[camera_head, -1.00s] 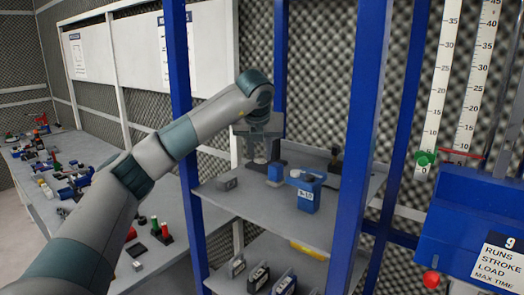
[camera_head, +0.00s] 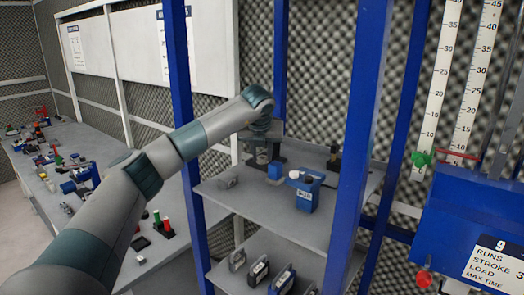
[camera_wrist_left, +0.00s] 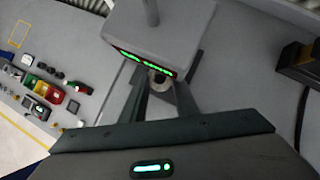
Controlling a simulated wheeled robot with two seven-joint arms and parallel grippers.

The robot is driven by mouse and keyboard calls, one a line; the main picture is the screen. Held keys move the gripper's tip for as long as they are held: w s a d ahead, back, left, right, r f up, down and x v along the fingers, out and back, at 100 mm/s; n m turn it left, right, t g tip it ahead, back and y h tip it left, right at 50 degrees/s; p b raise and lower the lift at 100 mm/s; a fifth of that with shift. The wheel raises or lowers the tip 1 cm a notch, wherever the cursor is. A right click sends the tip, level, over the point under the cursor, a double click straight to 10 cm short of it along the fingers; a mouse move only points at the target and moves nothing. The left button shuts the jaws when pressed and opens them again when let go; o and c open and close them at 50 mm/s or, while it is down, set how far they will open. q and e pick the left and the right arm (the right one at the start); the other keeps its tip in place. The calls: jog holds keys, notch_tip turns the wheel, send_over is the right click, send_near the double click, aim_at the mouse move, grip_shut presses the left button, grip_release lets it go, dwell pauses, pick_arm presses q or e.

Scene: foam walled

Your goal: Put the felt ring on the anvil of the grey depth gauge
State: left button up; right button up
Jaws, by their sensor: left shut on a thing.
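My left gripper (camera_head: 262,152) reaches over the upper shelf at its back left, among the things standing there. In the left wrist view its two fingers (camera_wrist_left: 165,92) close on a small pale round piece (camera_wrist_left: 168,88), which looks like the felt ring; the fingers hide much of it. Just past the fingertips is a grey box-shaped body with green lit digits (camera_wrist_left: 165,35) and a round post, apparently the grey depth gauge. Its anvil is hard to make out, and I cannot tell whether the ring touches it. My right gripper is not in view.
A blue upright (camera_head: 352,150) rises at the front. A bench (camera_head: 75,205) with many parts lies left.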

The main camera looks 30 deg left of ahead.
pick_arm(q)
jog(key=shift+w+a+f, duration=0.1)
jog(key=shift+w, duration=0.05)
jog(key=shift+f, duration=0.15)
jog(key=o, duration=1)
jog(key=shift+r, duration=0.25)
jog(key=shift+s+d+r+b, duration=0.25)
jog(key=shift+s+r+b, duration=0.1)
jog(key=shift+r+b, duration=0.15)
jog(key=shift+b+v, duration=1.95)
jog(key=shift+v, duration=3.4)
